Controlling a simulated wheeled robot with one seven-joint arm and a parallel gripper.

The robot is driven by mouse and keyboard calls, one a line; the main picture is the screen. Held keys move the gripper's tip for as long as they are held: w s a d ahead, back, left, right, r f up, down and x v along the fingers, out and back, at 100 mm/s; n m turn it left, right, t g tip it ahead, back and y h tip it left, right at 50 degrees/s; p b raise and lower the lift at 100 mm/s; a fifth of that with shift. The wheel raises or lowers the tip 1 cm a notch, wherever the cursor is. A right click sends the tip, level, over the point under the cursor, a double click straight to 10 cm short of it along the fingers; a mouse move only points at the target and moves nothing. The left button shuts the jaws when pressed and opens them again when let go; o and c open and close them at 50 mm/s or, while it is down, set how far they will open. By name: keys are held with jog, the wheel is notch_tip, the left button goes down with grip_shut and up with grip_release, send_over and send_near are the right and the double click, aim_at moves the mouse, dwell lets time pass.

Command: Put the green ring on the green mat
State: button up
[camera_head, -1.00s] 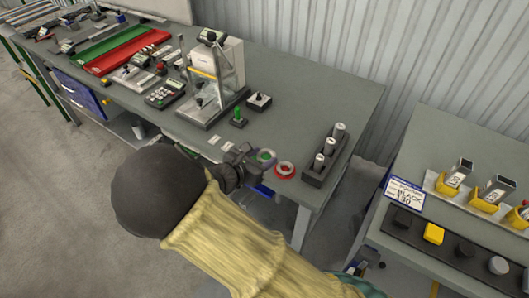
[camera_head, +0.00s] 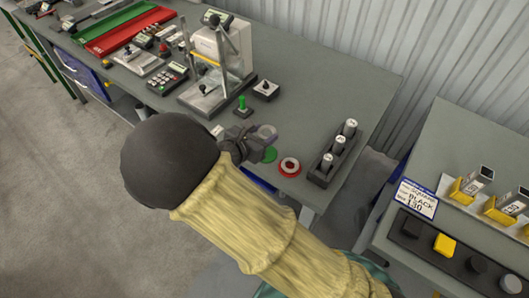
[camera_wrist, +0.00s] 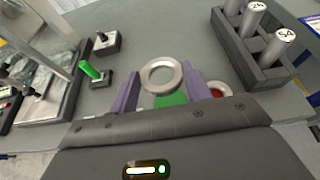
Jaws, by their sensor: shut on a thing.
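My gripper (camera_head: 258,136) is shut on a pale grey metal ring (camera_wrist: 147,82), held level between its two purple fingers in the wrist view. The green mat (camera_head: 270,155) is a small flat disc on the table, bare where it shows, just in front of and below the gripper. It also shows partly behind the held ring in the wrist view (camera_wrist: 171,99). A red mat (camera_head: 282,171) lies to its right with another grey ring (camera_head: 290,161) on it. No ring of green colour shows.
A dark block with several upright grey cylinders (camera_head: 333,155) stands right of the mats. A green-handled tool on a black base (camera_head: 242,106) and a small switch box (camera_head: 265,91) stand behind. The table's front edge is close.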

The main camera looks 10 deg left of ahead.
notch_tip(320, 180, down, 5)
jog(key=shift+a+f, duration=0.1)
jog(key=shift+a, duration=0.05)
jog(key=shift+f+p, duration=0.5)
jog(key=shift+f, duration=1.6)
jog(key=o, duration=1.1)
jog(key=shift+o, duration=0.2)
